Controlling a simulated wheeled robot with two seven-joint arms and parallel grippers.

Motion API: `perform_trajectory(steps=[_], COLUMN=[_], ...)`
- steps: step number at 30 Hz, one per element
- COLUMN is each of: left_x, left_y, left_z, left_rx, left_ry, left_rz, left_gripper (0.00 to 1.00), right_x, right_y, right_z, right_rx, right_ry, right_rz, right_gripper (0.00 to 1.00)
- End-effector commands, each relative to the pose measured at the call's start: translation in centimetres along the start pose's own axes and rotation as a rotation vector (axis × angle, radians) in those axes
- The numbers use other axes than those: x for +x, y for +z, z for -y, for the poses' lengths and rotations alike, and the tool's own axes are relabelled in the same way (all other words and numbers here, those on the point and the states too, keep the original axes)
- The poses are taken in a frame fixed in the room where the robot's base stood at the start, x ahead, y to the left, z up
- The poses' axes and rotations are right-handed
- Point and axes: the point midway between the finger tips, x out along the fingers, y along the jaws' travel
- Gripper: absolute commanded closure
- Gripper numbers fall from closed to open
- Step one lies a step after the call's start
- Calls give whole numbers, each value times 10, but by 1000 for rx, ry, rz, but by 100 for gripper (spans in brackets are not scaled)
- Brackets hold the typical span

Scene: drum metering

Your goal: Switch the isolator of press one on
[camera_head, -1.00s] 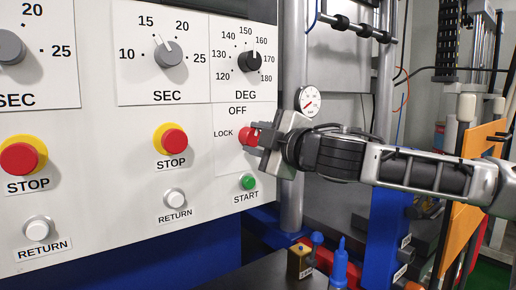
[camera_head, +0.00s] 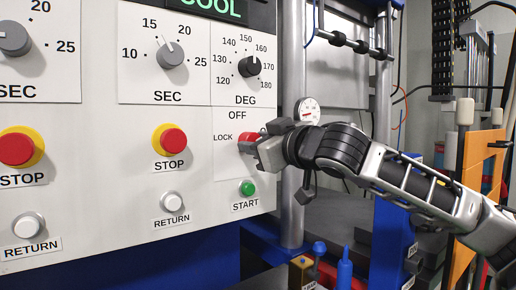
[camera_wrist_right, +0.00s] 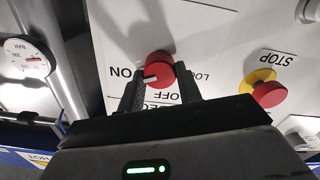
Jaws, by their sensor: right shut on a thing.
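The isolator is a red rotary knob (camera_head: 245,146) on the white panel, with OFF above it and LOCK to its left in the head view. My right gripper (camera_head: 259,145) is at the knob, its arm coming in from the right and partly hiding it. In the right wrist view, the red knob (camera_wrist_right: 160,66) sits between the two dark fingertips of my right gripper (camera_wrist_right: 160,86), which is shut on it. There the knob's white mark lies on its left side, toward the ON label (camera_wrist_right: 121,72). My left gripper is not in view.
A red STOP button (camera_head: 172,141) on a yellow ring, a white RETURN button (camera_head: 172,200) and a green START button (camera_head: 247,188) are on the panel nearby. A pressure gauge (camera_head: 307,111) and a metal column (camera_head: 292,215) stand just right of the panel.

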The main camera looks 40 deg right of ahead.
Motion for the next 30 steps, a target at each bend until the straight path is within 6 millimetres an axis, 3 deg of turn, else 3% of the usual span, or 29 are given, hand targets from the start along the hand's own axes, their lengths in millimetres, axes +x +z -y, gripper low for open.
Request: perform_trajectory(steps=[21,22,24,30], left_x=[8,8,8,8], left_y=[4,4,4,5], left_z=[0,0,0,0], left_rx=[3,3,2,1], left_ry=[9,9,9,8], left_rz=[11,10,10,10], left_gripper=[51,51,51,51], right_x=[0,0,0,0], right_y=[0,0,0,0], right_z=[-1,-1,-1,0], right_rx=[79,79,78,76], right_ry=[1,1,1,0], right_rz=[0,0,0,0], right_gripper=[88,60,44,44])
